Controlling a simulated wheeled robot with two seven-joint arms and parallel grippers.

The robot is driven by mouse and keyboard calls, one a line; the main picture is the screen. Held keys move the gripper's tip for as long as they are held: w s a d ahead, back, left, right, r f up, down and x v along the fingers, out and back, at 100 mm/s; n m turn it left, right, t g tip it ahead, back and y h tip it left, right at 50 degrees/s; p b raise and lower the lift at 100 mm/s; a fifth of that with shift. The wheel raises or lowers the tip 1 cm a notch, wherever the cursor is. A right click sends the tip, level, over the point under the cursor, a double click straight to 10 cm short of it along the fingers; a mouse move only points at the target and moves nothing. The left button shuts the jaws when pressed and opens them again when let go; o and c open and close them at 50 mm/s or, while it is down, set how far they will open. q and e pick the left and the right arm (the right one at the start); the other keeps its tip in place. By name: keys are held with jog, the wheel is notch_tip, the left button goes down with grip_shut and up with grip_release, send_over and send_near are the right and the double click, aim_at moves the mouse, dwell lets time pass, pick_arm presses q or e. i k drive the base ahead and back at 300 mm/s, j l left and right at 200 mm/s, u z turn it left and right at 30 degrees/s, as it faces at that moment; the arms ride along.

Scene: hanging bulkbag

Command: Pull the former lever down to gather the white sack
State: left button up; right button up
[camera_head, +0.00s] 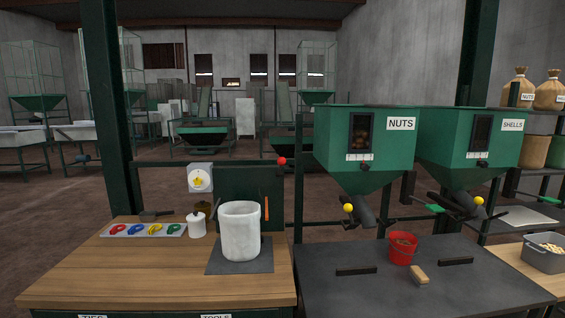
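The white sack (240,234) stands upright with its round mouth open on a dark square mat (268,262) on the wooden bench. A red ball knob (281,161) sits behind and above it to the right, at the top right corner of a dark green panel (232,187). It looks like the knob of the former lever, and a thin dark horizontal bar runs at its height; how they join is too small to tell. The sack hides the lower part of the panel. Neither of my grippers shows in the head view.
A tray of coloured ties (145,230) and a white lidded jar (197,225) stand left of the sack. A dial box (200,178) hangs behind.

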aim_at(281, 161)
jog(key=i+l+u, duration=0.85)
jog(key=l+u, duration=0.25)
jog(key=l, duration=0.15)
